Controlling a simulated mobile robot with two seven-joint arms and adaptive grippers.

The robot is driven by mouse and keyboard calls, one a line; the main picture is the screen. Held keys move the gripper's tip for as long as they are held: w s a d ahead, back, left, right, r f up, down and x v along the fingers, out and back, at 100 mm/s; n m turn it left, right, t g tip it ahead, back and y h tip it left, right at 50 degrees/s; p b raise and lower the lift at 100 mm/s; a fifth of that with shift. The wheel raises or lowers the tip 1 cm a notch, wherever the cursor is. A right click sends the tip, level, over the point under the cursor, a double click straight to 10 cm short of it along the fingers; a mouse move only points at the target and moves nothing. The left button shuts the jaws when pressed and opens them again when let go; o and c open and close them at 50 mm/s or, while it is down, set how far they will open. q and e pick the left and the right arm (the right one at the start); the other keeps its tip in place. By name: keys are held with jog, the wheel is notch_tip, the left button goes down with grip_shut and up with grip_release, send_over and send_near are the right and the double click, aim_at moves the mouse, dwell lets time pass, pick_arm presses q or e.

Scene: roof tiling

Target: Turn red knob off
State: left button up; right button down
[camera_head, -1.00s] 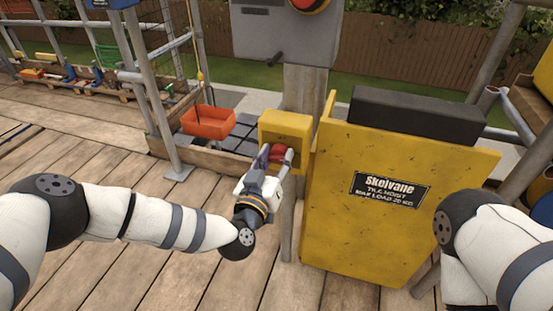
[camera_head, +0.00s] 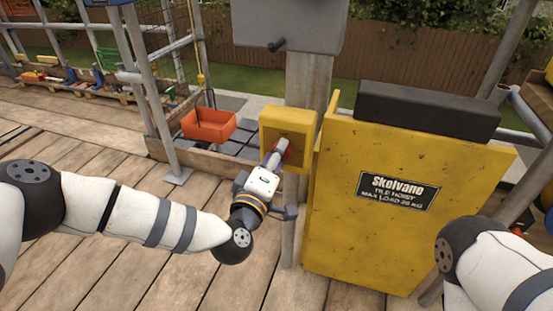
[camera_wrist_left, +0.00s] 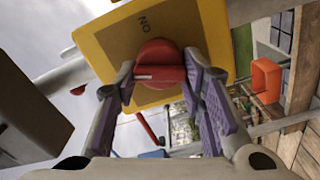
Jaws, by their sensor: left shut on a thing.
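The red knob (camera_wrist_left: 158,62) sits on the face of a yellow box (camera_wrist_left: 214,35) in the left wrist view. An "ON" label is printed on the box, upside down in that view, and a pale line marks the knob. My left gripper (camera_wrist_left: 160,78) has a finger on each side of the knob and is shut on it. In the head view, the yellow box (camera_head: 287,119) is on a post, and my left gripper (camera_head: 280,154) reaches into its front. Only a sliver of red shows beside the finger there. My right gripper is out of view.
A large yellow hoist panel (camera_head: 342,240) stands just right of the box. A grey cabinet (camera_head: 290,22) is above. Wooden decking (camera_head: 180,275) is clear below.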

pick_arm(q)
jog(key=shift+f+n+b, duration=0.2)
jog(key=shift+n+b, duration=0.7)
jog(key=shift+n, duration=1.2)
jog(key=shift+d, duration=0.1)
jog(key=o, duration=1.1)
jog(key=shift+r, duration=0.1)
jog(key=v, duration=1.2)
jog(key=shift+r, duration=0.1)
